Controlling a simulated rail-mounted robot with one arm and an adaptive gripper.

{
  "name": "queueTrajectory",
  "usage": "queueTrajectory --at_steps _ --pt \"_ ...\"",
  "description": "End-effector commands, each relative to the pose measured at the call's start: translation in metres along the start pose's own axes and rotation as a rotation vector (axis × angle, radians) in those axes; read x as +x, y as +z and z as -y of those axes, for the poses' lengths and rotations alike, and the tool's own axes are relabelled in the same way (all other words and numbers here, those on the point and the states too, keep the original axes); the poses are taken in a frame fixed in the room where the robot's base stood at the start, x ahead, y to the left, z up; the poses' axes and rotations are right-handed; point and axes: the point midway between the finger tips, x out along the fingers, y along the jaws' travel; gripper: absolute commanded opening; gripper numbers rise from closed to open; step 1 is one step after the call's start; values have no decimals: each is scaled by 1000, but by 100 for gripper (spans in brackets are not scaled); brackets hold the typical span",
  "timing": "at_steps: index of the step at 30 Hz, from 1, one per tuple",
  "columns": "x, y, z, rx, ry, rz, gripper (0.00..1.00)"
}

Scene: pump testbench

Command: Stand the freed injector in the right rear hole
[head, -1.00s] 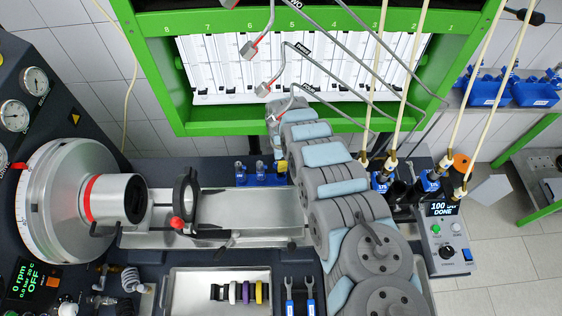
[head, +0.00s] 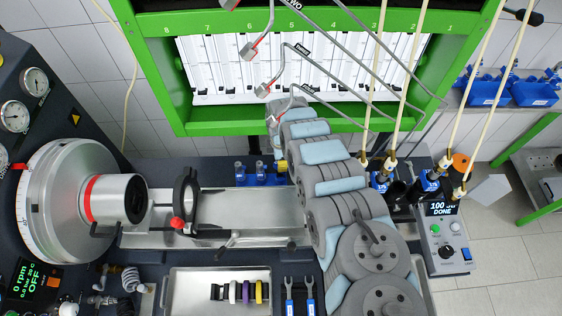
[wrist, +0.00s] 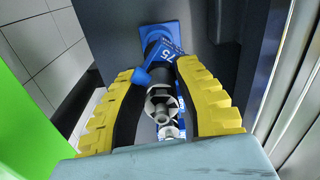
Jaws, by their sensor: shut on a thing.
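My gripper (wrist: 165,105) has its yellow-padded fingers on both sides of a dark injector (wrist: 161,92) with a slotted metal end and a blue side piece. A blue part marked 75 (wrist: 168,45) shows just beyond it; I cannot tell whether it belongs to the held injector. In the head view, my gripper (head: 281,165) is small and mostly covered by my arm, at the right end of a small blue rack (head: 262,181). Blue-topped pieces stand in this rack to the left. The right rear hole cannot be made out, and the injector's lower end is hidden.
The green frame (head: 290,118) with white tubes stands close behind my arm. The ring stand (head: 186,200) and metal bed (head: 250,232) lie in front and left. Bent steel pipes (head: 330,70) hang above. At right stand blue-collared holders (head: 380,182) with hoses.

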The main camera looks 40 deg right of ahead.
Motion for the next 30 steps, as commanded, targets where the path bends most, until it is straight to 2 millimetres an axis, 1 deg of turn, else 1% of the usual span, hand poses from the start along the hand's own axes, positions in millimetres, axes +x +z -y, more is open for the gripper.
queueTrajectory --at_steps 7,18,30 --pt "4 0 0 0 0 1 0" --pt "25 -2 -1 -1 -4 5 0" --pt "25 -1 -1 0 -5 6 0"
